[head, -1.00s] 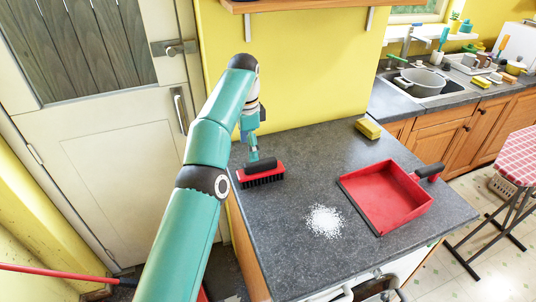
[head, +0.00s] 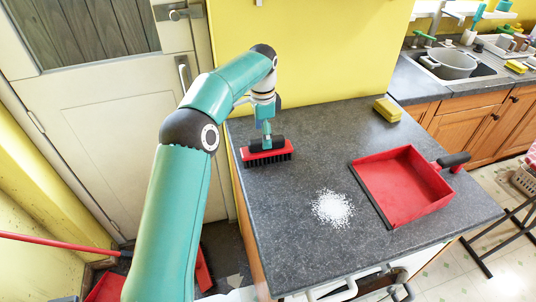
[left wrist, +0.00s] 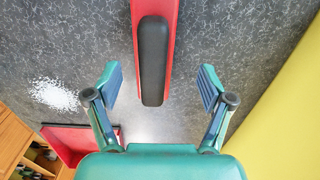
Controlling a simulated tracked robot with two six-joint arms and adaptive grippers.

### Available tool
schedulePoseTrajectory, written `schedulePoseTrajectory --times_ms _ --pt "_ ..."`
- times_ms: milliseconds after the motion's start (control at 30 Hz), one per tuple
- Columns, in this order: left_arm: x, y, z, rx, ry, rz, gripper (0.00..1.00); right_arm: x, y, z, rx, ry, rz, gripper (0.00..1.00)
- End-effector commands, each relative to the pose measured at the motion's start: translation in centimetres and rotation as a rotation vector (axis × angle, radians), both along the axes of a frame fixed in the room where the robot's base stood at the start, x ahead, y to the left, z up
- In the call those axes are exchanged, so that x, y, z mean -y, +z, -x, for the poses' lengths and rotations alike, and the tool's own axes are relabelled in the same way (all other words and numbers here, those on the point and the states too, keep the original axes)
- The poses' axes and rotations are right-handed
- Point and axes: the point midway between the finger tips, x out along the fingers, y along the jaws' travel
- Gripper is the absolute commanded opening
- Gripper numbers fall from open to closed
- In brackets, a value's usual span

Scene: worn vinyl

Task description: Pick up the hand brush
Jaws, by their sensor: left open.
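The hand brush (head: 268,155) has a red body, dark bristles and a black grip, and stands bristles down on the grey countertop near its left edge. My left gripper (head: 266,136) is directly above it, pointing down. In the left wrist view the brush's black grip (left wrist: 154,62) lies between the two spread fingers of my left gripper (left wrist: 159,84), with a gap on each side. The gripper is open and empty. How far the fingertips are above the grip is hard to tell. My right gripper is not in view.
A red dustpan (head: 402,186) lies on the right of the countertop (head: 300,160), with a white powder pile (head: 333,208) left of it. A yellow sponge (head: 387,110) sits near the back. A yellow wall stands behind the counter. The countertop between brush and sponge is clear.

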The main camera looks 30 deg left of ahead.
Motion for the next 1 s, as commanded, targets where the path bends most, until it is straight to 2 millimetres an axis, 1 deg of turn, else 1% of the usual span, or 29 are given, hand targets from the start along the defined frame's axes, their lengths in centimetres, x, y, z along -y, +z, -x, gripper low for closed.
schedulePoseTrajectory --times_ms 167,333,400,500,600,767,867,1000 --pt "0.4 -1.0 -0.1 -0.003 -0.003 0.000 0.81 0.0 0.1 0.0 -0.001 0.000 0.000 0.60" --pt "1.2 -3.3 0.0 -0.005 -0.005 0.001 0.81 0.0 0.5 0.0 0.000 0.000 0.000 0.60" --pt "1.2 -4.2 0.0 -0.003 -0.003 0.001 0.81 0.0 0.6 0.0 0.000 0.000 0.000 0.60" --pt "1.2 -5.2 -0.1 -0.002 -0.003 0.001 0.81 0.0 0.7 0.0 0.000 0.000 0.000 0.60" --pt "1.2 -5.5 -0.1 -0.002 -0.004 0.001 0.81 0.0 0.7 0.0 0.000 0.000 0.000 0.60" --pt "1.2 -5.5 -0.1 -0.001 -0.004 0.001 0.81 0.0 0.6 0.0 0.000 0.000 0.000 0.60" --pt "1.2 -5.5 -0.1 -0.001 -0.005 0.001 0.66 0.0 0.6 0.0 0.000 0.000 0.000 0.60" --pt "1.2 -5.5 -0.1 -0.001 -0.005 0.001 0.43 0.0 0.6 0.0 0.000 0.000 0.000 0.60"
